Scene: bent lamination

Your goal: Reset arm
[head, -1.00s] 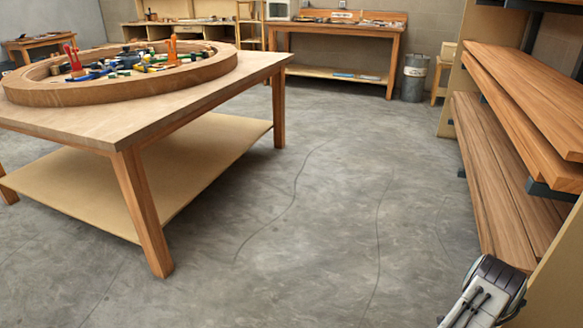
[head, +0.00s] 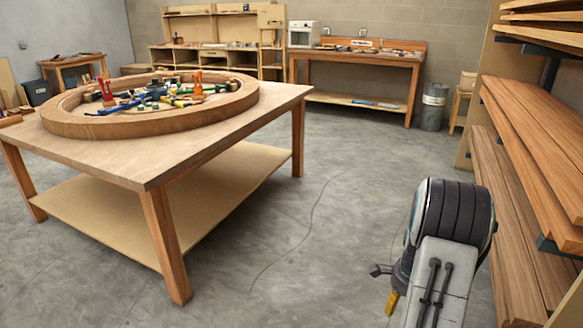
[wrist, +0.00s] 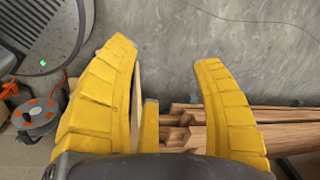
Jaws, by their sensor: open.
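My gripper (wrist: 170,95) shows in the wrist view with its two yellow fingers spread apart and nothing between the tips. Grey floor lies beyond the fingertips, and the ends of wooden boards (wrist: 270,115) show low behind the right finger. In the head view my arm stands at the lower right, over the floor beside the lumber rack. A small yellow part of my gripper (head: 391,303) shows at its lower left; the rest is hidden behind the arm.
A wooden table (head: 105,160) at left bears a ring-shaped bent lamination (head: 110,127) with clamps inside. A lumber rack (head: 540,155) stands close on the right. A workbench (head: 355,60) and a grey bin (head: 432,107) stand at the back.

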